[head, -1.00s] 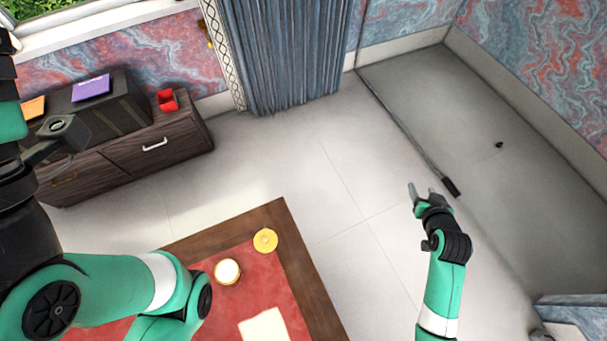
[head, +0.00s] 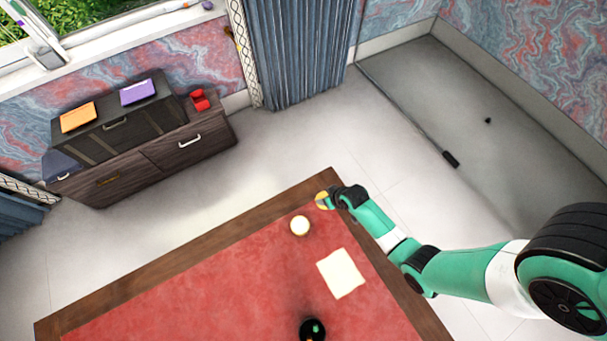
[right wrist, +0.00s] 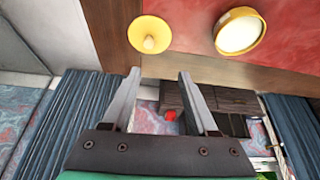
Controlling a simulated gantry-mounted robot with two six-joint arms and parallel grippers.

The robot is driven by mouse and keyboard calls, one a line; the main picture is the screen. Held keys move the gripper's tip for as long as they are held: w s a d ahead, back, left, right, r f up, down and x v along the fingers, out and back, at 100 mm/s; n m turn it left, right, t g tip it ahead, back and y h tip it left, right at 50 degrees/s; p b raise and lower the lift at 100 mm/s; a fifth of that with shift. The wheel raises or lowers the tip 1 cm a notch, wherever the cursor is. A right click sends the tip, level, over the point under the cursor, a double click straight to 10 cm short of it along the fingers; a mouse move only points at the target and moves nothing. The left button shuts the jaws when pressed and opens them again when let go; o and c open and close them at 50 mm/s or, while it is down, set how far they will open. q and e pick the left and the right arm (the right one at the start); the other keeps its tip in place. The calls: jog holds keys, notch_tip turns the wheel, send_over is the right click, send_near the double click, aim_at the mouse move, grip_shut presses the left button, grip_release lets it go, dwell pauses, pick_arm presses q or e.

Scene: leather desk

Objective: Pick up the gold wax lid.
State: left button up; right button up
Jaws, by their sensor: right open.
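The gold wax lid (head: 321,203), round with a small knob, lies near the far right corner of the red-topped desk (head: 222,280), partly hidden by my right gripper in the head view. The right wrist view shows the lid (right wrist: 149,34) whole, beyond the fingertips and slightly left of the middle between them. My right gripper (right wrist: 158,75) is open, with nothing between its fingers. In the head view my right gripper (head: 329,197) is over the desk corner at the lid. My left gripper is not in view.
A gold-rimmed candle (head: 300,225) stands close to the lid, also seen in the right wrist view (right wrist: 239,31). A pale sheet (head: 341,273) lies nearby. A dark round thing (head: 312,330) is at the bottom edge. The left of the desk is clear.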

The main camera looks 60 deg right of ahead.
pick_arm(q)
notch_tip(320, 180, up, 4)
jog(key=p, duration=0.3)
pick_arm(e)
jog(key=s+d+r, duration=0.1)
jog(key=s+r, duration=0.2)
jog(key=s, duration=0.1)
jog(key=shift+m+g, duration=0.3)
jog(key=b+x, duration=0.7)
jog(key=shift+w, duration=0.15)
jog(key=b+x, duration=0.2)
jog(key=x, duration=0.1)
jog(key=b+x, duration=0.1)
jog(key=x, duration=0.1)
jog(key=shift+w+a, duration=0.15)
jog(key=shift+a, duration=0.15)
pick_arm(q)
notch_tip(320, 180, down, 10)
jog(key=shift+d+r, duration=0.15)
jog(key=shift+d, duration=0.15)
pick_arm(e)
grip_shut()
